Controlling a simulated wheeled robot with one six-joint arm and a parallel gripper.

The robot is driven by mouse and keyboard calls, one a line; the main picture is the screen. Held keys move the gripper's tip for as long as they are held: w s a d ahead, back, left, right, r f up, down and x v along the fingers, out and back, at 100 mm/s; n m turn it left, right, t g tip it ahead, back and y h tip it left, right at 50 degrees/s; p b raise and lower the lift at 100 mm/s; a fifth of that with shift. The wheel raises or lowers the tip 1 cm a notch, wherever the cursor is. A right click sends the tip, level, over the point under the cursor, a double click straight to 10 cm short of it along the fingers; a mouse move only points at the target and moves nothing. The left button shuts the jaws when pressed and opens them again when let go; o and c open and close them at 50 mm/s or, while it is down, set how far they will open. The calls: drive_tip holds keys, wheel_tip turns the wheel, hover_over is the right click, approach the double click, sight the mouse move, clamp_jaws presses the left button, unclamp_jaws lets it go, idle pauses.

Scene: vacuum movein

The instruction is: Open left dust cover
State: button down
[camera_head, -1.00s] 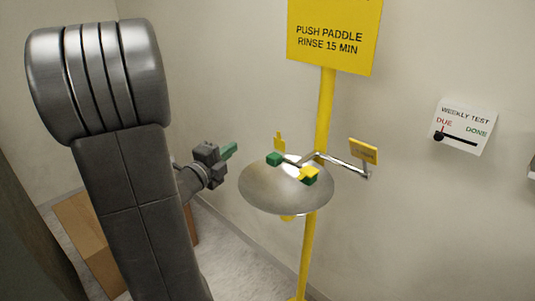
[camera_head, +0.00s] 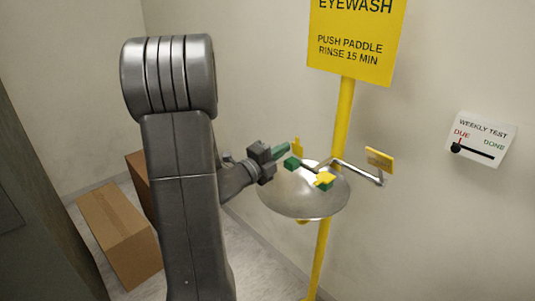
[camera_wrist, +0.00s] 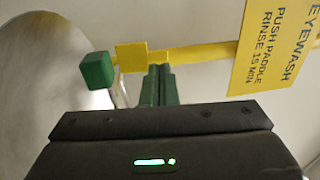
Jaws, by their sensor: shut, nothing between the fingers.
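The left dust cover (camera_head: 297,146) is a yellow flap standing upright behind the left green nozzle (camera_head: 292,162) at the bowl. In the wrist view the yellow flap (camera_wrist: 131,57) shows beside the bare green nozzle block (camera_wrist: 97,70). The right dust cover (camera_head: 325,178) lies over the other green nozzle. My gripper (camera_head: 286,147) has green fingers, shut and empty, pointing at the left cover's side. Its fingertips (camera_wrist: 158,72) appear close to the flap; I cannot tell whether they touch.
The steel bowl (camera_head: 305,202) hangs on a yellow post (camera_head: 343,120) near the wall. A push paddle (camera_head: 380,160) sticks out on the right. A yellow eyewash sign (camera_head: 357,45) is above. Cardboard boxes (camera_head: 118,232) stand on the floor at left.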

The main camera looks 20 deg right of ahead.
sight(296, 139)
drive_tip(key=shift+p+x, duration=0.4)
drive_tip(key=shift+x, duration=1.2)
drive_tip(key=shift+d+r+y+p, duration=0.2)
drive_tip(key=shift+r+y+p, duration=0.2)
drive_tip(key=shift+p, duration=0.2)
drive_tip(key=shift+w+d+y, duration=0.1)
drive_tip(key=shift+d+y, duration=0.05)
drive_tip(key=shift+y, duration=0.15)
drive_tip(key=shift+w+d+f+b, duration=0.1)
drive_tip(key=shift+d+f+b, duration=0.1)
drive_tip(key=shift+b, duration=0.35)
drive_tip(key=shift+w+d+r, duration=0.1)
drive_tip(key=shift+d+r, duration=0.05)
drive_tip(key=shift+r, duration=0.05)
